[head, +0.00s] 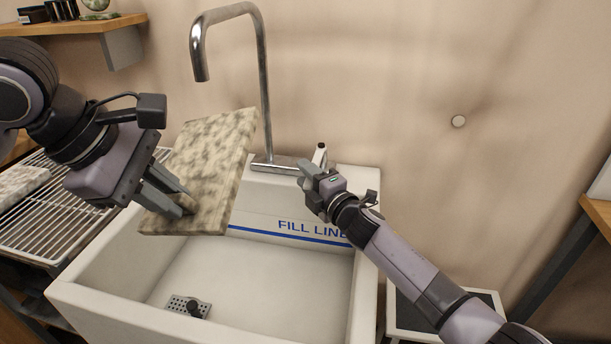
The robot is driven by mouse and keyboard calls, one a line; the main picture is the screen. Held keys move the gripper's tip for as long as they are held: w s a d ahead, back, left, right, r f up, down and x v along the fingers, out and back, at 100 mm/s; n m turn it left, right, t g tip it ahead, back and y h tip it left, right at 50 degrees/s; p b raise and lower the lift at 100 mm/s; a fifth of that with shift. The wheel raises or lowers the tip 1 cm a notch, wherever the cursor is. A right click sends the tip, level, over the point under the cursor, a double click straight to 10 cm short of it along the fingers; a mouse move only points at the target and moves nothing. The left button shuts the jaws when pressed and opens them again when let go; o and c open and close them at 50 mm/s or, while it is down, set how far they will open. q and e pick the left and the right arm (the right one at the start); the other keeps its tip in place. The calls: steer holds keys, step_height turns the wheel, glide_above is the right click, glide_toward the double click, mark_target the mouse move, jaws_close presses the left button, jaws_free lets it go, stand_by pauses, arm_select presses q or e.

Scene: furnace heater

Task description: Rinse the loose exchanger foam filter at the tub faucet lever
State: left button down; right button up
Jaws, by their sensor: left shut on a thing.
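The foam filter (208,165) is a mottled grey and cream slab, held tilted over the left part of the white tub (110,318). My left gripper (181,205) is shut on its lower left edge. The chrome faucet (264,85) rises at the tub's back edge, its spout above the filter. No water shows from the spout. The faucet lever (320,150) stands at the right end of the faucet base. My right gripper (304,174) is at the lever, just in front of it. Whether it touches the lever, and how its fingers stand, cannot be made out.
A wire rack (50,215) lies left of the tub, with another mottled slab (20,184) on it. A drain (188,306) and a blue fill line (265,234) show inside the tub. A wooden shelf (75,25) is at upper left.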

steer(key=shift+w+a, duration=0.2)
steer(key=shift+c, duration=0.3)
jaws_close()
steer(key=shift+d+n+g+y, duration=0.6)
steer(key=shift+d+y, duration=0.1)
steer(key=shift+d, duration=0.1)
steer(key=shift+s+d+n+g+y, duration=0.2)
steer(key=shift+d+n+g+y, duration=0.9)
steer(key=shift+d+g+y, duration=0.15)
steer(key=shift+o, duration=0.3)
jaws_free()
steer(key=shift+a, duration=0.1)
steer(key=shift+v, duration=6.05)
